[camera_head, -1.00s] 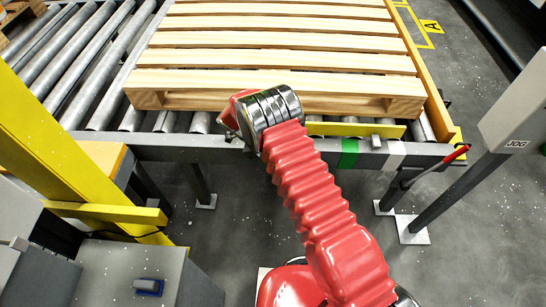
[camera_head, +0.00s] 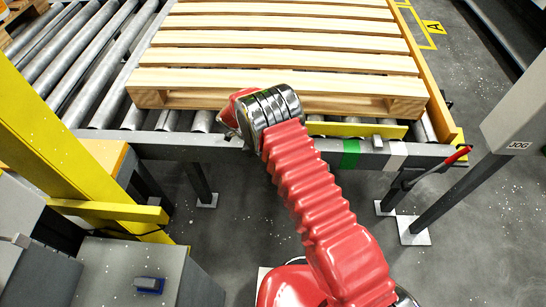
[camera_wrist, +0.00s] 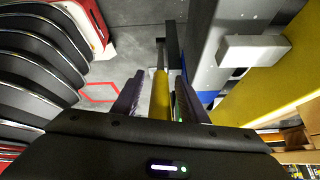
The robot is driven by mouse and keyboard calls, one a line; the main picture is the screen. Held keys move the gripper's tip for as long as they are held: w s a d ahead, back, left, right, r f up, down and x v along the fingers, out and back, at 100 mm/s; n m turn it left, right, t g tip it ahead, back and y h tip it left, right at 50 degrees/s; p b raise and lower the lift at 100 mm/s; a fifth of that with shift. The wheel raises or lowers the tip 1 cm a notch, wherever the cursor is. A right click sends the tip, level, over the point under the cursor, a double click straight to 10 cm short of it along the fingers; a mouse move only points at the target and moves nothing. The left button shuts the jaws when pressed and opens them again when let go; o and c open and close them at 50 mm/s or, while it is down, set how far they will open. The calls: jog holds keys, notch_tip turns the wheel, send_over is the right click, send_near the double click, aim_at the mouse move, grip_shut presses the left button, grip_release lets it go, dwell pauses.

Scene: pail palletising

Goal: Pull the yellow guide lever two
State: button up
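In the wrist view, a yellow bar (camera_wrist: 160,95), which looks like the guide lever, stands upright in the picture between the two dark fingers of my gripper (camera_wrist: 160,82). Narrow gaps seem to show between the bar and each finger, so the gripper looks open around it. In the head view, my red-sleeved arm ends at the conveyor's front edge, and its metal wrist hides most of the gripper. The pale wooden pallet (camera_head: 275,78) lies on the rollers just beyond the wrist. A yellow strip (camera_head: 355,129) runs along the front edge.
The conveyor frame (camera_head: 300,146) carries a green mark (camera_head: 350,154) and a white mark (camera_head: 396,155). A red-handled lever (camera_head: 455,156) and a grey JOG box (camera_head: 515,122) stand right. A yellow post (camera_head: 65,150) stands left. Floor shows between them.

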jog(key=v, duration=1.3)
jog(key=shift+s, duration=0.1)
